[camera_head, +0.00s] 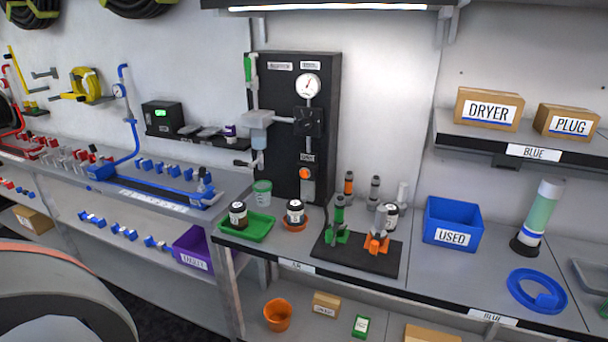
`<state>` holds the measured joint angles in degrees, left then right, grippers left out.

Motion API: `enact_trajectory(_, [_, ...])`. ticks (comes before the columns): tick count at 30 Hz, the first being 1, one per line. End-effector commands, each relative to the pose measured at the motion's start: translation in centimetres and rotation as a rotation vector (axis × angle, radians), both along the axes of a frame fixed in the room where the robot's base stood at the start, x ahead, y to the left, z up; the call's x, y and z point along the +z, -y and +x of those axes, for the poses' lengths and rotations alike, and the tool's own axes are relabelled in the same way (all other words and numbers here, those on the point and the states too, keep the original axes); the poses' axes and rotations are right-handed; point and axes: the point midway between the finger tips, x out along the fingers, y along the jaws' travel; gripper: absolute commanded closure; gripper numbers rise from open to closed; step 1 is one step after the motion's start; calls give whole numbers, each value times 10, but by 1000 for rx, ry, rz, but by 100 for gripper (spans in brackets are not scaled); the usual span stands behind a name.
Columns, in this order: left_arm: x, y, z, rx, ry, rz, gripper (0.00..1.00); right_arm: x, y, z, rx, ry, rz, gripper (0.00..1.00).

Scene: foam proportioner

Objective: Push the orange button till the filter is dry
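The round orange button (305,173) sits low on the black upright panel (285,140) at the back of the bench. A round pressure gauge (307,86) is mounted above it. A translucent grey-white housing (258,120) hangs at the panel's left side, with a clear lower part. It may be the filter, but I cannot tell this for sure or whether it is wet or dry. Nothing touches the button. Neither my left nor my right gripper is in view.
In front of the panel stand a green tray (247,230) with a dark jar, another jar on an orange dish, and a black mat (340,258) with several upright tools. A blue bin (453,217) marked USED and a blue ring (537,291) are farther right.

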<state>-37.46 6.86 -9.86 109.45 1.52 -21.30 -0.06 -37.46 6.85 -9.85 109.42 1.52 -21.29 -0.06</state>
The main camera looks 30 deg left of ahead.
Motion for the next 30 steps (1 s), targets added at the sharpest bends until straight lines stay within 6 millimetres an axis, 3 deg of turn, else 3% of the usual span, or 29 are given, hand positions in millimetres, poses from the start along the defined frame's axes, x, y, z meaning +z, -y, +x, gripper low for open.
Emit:
enact_trajectory(9, [0,0,0,0,0,0,55,0,0,0,0,0,0,60])
enact_trajectory(15, [0,0,0,0,0,0,100,0,0,0,0,0,0,60])
enact_trajectory(30, [0,0,0,0,-1,0,100,0,0,0,0,-1,0,60])
